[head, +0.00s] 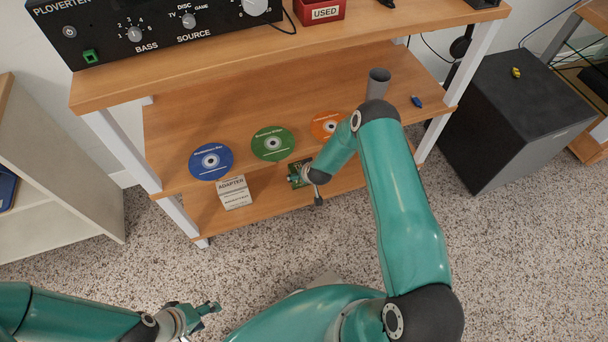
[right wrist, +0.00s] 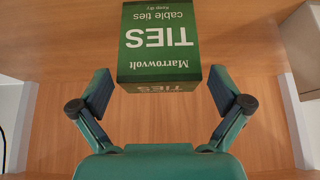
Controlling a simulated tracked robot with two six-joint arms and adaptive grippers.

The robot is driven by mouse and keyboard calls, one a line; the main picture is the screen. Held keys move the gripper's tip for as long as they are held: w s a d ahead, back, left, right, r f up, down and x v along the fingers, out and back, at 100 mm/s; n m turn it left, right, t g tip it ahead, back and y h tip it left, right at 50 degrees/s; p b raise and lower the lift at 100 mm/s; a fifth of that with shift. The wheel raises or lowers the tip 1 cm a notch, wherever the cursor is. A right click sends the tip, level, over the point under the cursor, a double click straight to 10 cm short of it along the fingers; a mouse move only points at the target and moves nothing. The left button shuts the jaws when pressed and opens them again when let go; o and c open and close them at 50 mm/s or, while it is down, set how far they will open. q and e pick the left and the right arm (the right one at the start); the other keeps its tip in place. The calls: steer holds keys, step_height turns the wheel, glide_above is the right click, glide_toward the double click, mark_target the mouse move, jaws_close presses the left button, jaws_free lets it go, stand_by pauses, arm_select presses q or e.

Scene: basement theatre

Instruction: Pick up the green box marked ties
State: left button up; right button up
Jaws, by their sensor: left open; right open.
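The green box (right wrist: 158,45) marked "TIES" and "cable ties" stands in the right wrist view, its lettering upside down there. In the head view only a small green part of it (head: 296,171) shows on the lower shelf, mostly hidden by my right arm. My right gripper (right wrist: 160,90) is open, with one finger to each side of the box's near end. The box does not look gripped. My left gripper (head: 209,309) is open and empty above the carpet, far from the box.
A pale adapter box (head: 234,192) stands left of the green box on the lower shelf (head: 263,205). Blue, green and orange discs and a grey cup (head: 378,83) are on the shelf above, which overhangs it. A black speaker (head: 510,120) stands at right.

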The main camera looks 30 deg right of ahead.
steer(key=b+x, duration=0.1)
steer(key=x, duration=0.3)
steer(key=shift+s+b, duration=0.1)
steer(key=shift+b, duration=0.3)
steer(key=shift+w+d+f, duration=0.15)
steer(key=shift+w+f, duration=0.15)
steer(key=c, duration=0.9)
steer(key=shift+r, duration=0.1)
